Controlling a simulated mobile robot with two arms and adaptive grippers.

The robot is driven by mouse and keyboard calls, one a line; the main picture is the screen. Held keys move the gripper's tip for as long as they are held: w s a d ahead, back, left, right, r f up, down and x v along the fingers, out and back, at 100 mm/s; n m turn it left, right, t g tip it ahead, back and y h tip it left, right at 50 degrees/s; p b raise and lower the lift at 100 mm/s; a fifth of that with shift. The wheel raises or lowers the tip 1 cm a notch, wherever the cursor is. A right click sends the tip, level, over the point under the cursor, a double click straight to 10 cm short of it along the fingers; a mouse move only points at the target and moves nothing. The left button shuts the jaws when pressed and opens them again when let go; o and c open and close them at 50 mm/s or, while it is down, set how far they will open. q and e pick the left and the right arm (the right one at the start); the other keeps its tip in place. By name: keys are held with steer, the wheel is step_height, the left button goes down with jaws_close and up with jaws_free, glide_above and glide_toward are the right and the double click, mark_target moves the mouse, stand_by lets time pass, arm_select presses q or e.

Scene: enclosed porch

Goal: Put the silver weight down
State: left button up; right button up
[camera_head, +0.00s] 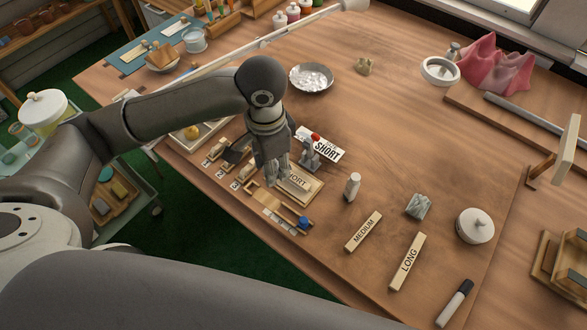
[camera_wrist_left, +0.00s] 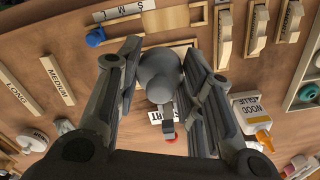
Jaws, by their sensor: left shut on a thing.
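The silver weight (camera_wrist_left: 160,72) is a rounded grey body between the fingers of my left gripper (camera_wrist_left: 166,58) in the left wrist view. The fingers are shut on it from both sides. In the head view my left gripper (camera_head: 272,176) points down over the table beside a wooden piece marked SHORT (camera_head: 298,183), and it hides the weight. I cannot tell how far the weight is above the surface. My right gripper is not in view.
A wooden tray with a blue knob (camera_head: 277,212) lies in front. MEDIUM (camera_head: 363,231) and LONG (camera_head: 407,262) blocks lie right.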

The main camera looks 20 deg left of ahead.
arm_select(q)
glide_above(294, 178)
step_height(294, 178, down, 7)
steer(key=shift+w+r, duration=0.1)
steer(key=shift+r, duration=0.05)
steer(key=shift+f+p, duration=0.3)
steer(key=shift+f, duration=1.1)
steer(key=shift+f, duration=0.1)
steer(key=o, duration=1.2)
steer(key=shift+c, duration=0.2)
step_height(294, 178, up, 12)
steer(key=shift+b, duration=0.3)
